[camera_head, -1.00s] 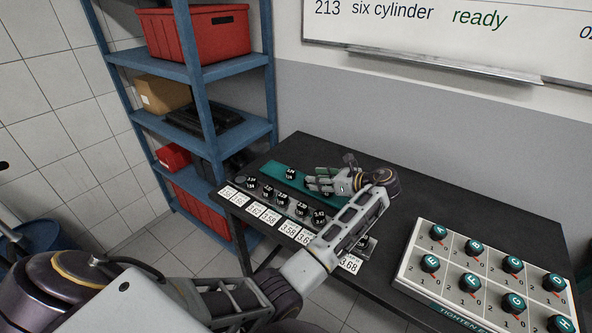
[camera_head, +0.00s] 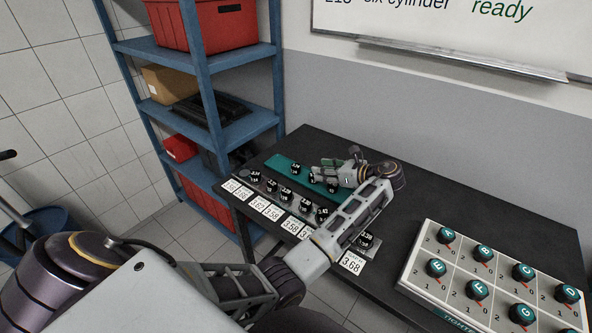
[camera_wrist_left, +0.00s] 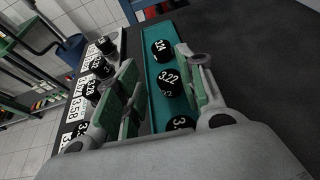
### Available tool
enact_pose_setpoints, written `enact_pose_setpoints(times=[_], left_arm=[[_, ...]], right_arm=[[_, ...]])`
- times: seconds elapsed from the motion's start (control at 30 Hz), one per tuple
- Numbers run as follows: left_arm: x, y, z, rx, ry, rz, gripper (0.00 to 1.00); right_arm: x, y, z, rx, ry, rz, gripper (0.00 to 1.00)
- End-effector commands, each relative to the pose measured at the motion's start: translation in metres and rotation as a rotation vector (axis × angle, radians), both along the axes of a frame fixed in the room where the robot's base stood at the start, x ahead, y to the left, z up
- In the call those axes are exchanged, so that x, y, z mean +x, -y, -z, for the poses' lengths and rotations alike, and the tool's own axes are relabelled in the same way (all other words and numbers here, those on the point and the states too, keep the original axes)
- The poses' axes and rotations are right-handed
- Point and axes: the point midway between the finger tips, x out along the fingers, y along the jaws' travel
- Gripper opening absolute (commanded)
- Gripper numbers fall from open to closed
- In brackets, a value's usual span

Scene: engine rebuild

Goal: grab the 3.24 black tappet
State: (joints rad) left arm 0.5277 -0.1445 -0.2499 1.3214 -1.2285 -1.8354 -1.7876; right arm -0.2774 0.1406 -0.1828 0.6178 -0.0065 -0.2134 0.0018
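Several round black tappets with white numbers sit on a teal strip (camera_head: 280,165) on the table. In the left wrist view one tappet (camera_wrist_left: 170,83) reads 3.22, and a farther one (camera_wrist_left: 161,50) reads partly, ending in 4. A third (camera_wrist_left: 180,123) is partly cut off by my gripper body. The far tappet also shows in the head view (camera_head: 295,168), its label too small to be sure of. My left gripper (camera_head: 322,170) is over the strip, open and empty; in the wrist view its fingers (camera_wrist_left: 163,88) stand either side of the strip, around the 3.22 tappet. My right gripper is out of view.
A front row of black tappets (camera_head: 287,194) stands beside white number cards (camera_head: 270,210); my left arm crosses above its right end. A knob board (camera_head: 470,260) lies at the right. The table's back right (camera_head: 470,180) is clear. A blue shelf (camera_head: 205,110) stands behind left.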

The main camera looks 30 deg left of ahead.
Motion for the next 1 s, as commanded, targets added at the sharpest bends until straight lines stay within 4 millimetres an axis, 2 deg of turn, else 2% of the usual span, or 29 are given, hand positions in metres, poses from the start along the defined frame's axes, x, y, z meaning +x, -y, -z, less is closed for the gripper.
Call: enact_pose_setpoints(times=[0.27, 0.5, 0.73, 1.0], left_arm=[[0.004, -0.034, 0.014, 0.0, -0.001, -0.002, 0.39], [0.007, -0.059, 0.024, 0.001, 0.0, 0.0, 0.39], [0.008, -0.065, 0.027, 0.0, 0.0, 0.0, 0.39], [0.008, -0.065, 0.027, 0.0, 0.0, 0.0, 0.39]], right_arm=[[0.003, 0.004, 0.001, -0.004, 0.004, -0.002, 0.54], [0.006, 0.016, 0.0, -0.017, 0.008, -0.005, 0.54], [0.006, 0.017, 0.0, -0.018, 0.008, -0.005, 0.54], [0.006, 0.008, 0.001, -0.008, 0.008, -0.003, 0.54]])
